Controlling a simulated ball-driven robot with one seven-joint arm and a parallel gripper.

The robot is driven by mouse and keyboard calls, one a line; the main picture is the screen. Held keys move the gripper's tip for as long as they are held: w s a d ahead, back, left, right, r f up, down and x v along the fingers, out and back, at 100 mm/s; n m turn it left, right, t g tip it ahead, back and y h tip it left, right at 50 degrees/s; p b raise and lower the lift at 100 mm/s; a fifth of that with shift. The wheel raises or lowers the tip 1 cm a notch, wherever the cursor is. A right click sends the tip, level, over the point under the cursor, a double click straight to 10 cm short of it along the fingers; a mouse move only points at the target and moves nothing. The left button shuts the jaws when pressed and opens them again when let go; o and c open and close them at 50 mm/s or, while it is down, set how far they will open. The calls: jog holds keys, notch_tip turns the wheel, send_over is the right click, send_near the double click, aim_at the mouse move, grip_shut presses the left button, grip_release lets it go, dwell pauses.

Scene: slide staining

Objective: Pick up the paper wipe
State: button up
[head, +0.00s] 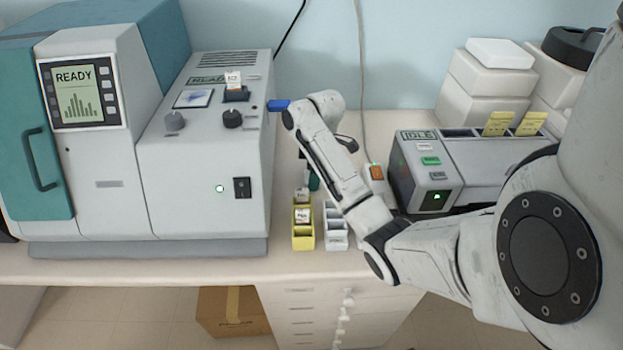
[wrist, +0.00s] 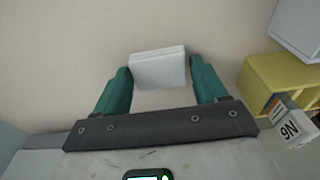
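The paper wipe (wrist: 158,70) is a small white folded pad in the wrist view, on the pale counter between the tips of my gripper. My gripper (wrist: 160,72) has two teal fingers spread apart, one on each side of the wipe. The gaps between fingers and wipe look narrow, and I cannot tell whether either finger touches it. The wipe does not look lifted. In the head view my arm hides the wipe and most of my gripper.
A yellow slide rack (head: 303,228) stands on the counter, also at right in the wrist view (wrist: 262,78). A white rack (head: 336,228) stands beside it. The stainer marked READY (head: 205,160) is left; the unit marked IDLE (head: 428,160) is right.

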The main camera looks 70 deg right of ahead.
jog(key=c, duration=0.7)
jog(key=shift+r, duration=0.1)
jog(key=shift+r, duration=0.5)
jog(key=r+p, duration=0.1)
jog(key=s+r+p, duration=0.1)
jog(key=r, duration=0.1)
jog(key=r+p, duration=0.1)
jog(key=shift+s+a+r, duration=0.25)
jog(key=shift+a, duration=0.05)
jog(key=shift+s+r+p, duration=0.2)
jog(key=shift+s+p, duration=0.1)
jog(key=s+a+r, duration=0.1)
jog(key=s+r, duration=0.1)
jog(key=s, duration=0.1)
jog(key=s+a+r, duration=0.2)
jog(key=s, duration=0.2)
jog(key=s+a+r, duration=0.1)
jog(key=s+r, duration=0.2)
jog(key=shift+s+a+p, duration=0.4)
